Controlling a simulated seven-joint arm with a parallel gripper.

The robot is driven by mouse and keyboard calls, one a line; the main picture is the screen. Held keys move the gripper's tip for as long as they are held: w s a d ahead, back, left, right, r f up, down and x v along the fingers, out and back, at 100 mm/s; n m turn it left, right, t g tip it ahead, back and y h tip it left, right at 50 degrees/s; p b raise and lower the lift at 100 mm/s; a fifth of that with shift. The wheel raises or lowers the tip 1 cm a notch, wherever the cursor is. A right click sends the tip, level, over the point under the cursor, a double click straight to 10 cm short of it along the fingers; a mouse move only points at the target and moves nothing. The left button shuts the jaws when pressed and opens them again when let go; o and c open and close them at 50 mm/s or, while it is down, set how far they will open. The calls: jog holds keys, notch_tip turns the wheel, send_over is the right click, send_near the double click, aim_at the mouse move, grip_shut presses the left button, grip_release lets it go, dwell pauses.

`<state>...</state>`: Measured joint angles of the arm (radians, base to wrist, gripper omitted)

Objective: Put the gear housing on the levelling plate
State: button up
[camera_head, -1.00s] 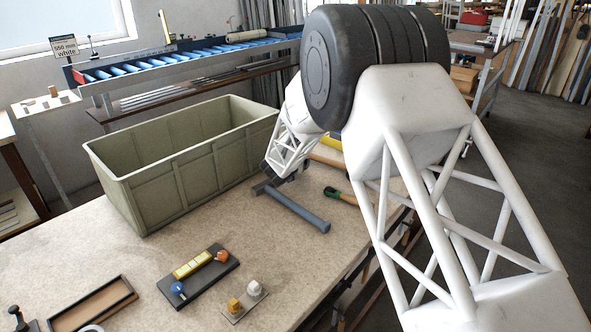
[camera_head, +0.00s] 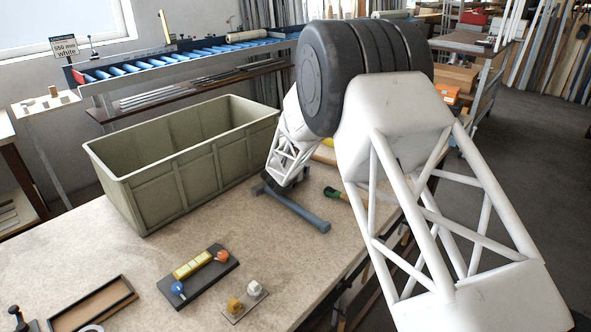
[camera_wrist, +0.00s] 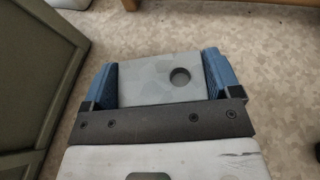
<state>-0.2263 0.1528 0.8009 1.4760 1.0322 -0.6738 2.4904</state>
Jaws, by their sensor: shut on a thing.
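In the wrist view my gripper (camera_wrist: 162,85) has its two blue fingers against the sides of a mottled grey block with a round dark hole, which looks like the gear housing (camera_wrist: 148,82). My gripper (camera_head: 280,182) is on the near right side of the green bin in the head view; the block is mostly hidden there. I cannot tell for sure which thing is the levelling plate. A dark board (camera_head: 213,288) carries a yellow block with blue and orange knobs. A small flat plate (camera_head: 233,315) bears a yellow and a white knob. Both lie toward the front of the table.
The deep green bin (camera_head: 190,180) stands close left of my gripper. A blue-grey bar-shaped tool (camera_head: 305,214) and a green-handled tool (camera_head: 333,193) lie nearby. A shallow wooden tray (camera_head: 95,308) is at front left. The table (camera_head: 150,255) is clear between bin and dark board.

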jog(key=o, duration=1)
jog(key=shift+f, duration=0.1)
jog(key=shift+r, duration=0.2)
jog(key=shift+s+a, duration=0.1)
jog(key=shift+s, duration=0.1)
jog(key=shift+v, duration=5.75)
jog(key=shift+r, duration=0.1)
